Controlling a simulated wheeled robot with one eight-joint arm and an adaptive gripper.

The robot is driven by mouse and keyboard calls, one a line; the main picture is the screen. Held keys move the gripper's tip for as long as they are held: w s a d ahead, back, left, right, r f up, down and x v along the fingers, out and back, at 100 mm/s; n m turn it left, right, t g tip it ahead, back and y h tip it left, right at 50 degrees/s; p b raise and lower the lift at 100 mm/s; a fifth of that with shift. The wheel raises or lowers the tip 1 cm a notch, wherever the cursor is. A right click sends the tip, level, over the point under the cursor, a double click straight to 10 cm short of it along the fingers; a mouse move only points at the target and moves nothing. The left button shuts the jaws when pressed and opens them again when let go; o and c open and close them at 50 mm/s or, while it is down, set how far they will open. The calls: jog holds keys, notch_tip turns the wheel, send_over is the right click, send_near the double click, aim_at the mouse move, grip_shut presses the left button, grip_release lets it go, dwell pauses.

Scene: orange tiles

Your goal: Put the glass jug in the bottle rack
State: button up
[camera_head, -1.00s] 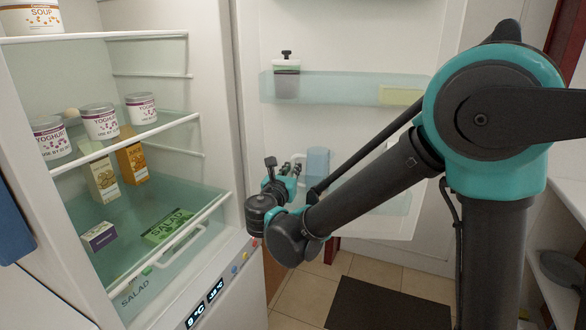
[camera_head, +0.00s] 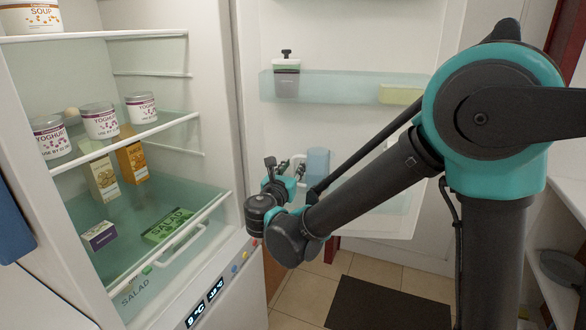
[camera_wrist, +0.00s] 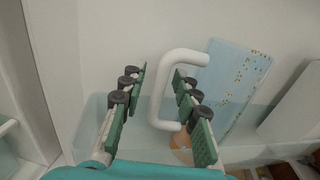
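A light blue jug (camera_head: 318,163) stands against the open fridge door, behind my forearm. Its white handle (camera_head: 298,158) points left. In the wrist view the jug's pale blue side with gold specks (camera_wrist: 232,85) is on the right, and the handle (camera_wrist: 157,95) lies between my fingers. My gripper (camera_head: 285,168) is open, one finger on each side of the handle with gaps; it also shows in the wrist view (camera_wrist: 158,100). The lower translucent door rack (camera_head: 385,202) is partly hidden by my arm. I cannot tell whether the jug's base rests in it.
The upper door shelf (camera_head: 345,87) holds a dark-bottomed dispenser (camera_head: 287,80) and a yellowish block (camera_head: 400,95). Fridge shelves at left hold yoghurt tubs (camera_head: 100,121), cartons (camera_head: 104,178) and a salad pack (camera_head: 168,226). A dark mat (camera_head: 390,305) lies on the tiled floor.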

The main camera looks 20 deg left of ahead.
jog(key=s, duration=1.1)
jog(key=shift+s+d, duration=0.25)
jog(key=shift+s, duration=0.1)
